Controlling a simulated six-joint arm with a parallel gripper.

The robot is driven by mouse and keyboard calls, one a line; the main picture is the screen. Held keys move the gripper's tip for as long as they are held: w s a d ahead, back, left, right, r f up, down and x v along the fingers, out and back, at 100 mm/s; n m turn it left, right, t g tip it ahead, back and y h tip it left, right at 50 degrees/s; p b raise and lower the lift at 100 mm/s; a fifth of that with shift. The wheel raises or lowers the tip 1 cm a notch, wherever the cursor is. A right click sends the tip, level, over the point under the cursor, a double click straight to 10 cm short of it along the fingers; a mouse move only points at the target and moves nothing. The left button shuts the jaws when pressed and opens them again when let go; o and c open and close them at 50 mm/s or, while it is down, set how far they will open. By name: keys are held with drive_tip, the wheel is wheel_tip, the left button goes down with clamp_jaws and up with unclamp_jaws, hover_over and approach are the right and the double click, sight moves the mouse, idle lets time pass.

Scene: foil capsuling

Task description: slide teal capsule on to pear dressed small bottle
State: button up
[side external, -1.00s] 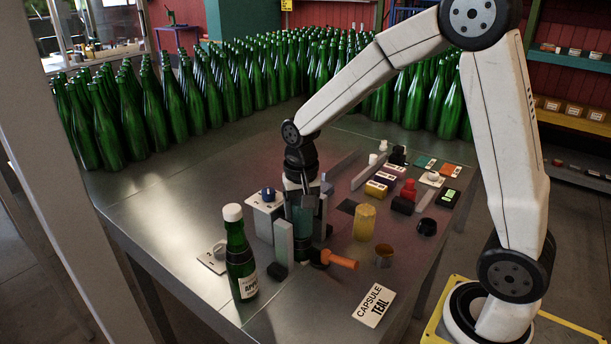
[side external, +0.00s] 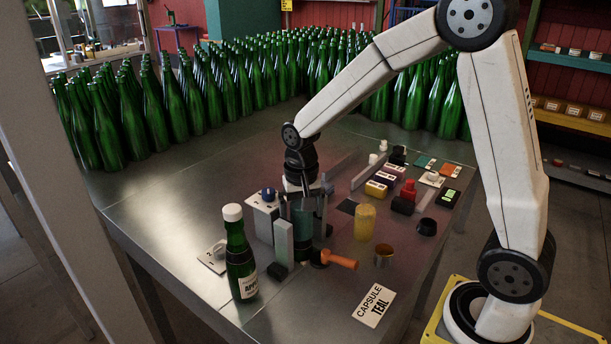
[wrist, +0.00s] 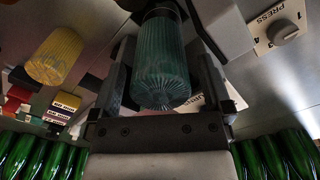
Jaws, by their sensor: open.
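The teal capsule (wrist: 160,62), a ribbed sleeve, stands between the fingers of my gripper (wrist: 160,85) in the wrist view. The fingers are open, one on each side of it. In the side view the capsule (side external: 303,222) shows partly, between the spread fingers of my gripper (side external: 303,212). I can read no pear label on any bottle.
An orange-handled tool (side external: 342,262) lies in front. A "CAPSULE TEAL" card (side external: 374,305) lies near the table edge. Tall green bottles crowd the back.

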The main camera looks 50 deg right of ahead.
drive_tip(key=shift+r, duration=3.9)
drive_tip(key=shift+s+f, duration=0.1)
drive_tip(key=s+a+f+n+t, duration=0.2)
drive_tip(key=s+f+n, duration=0.5)
drive_tip(key=s+f, duration=0.2)
drive_tip(key=shift+s+a+f+t, duration=0.3)
drive_tip(key=shift+s+a+f, duration=0.1)
drive_tip(key=shift+s, duration=0.45)
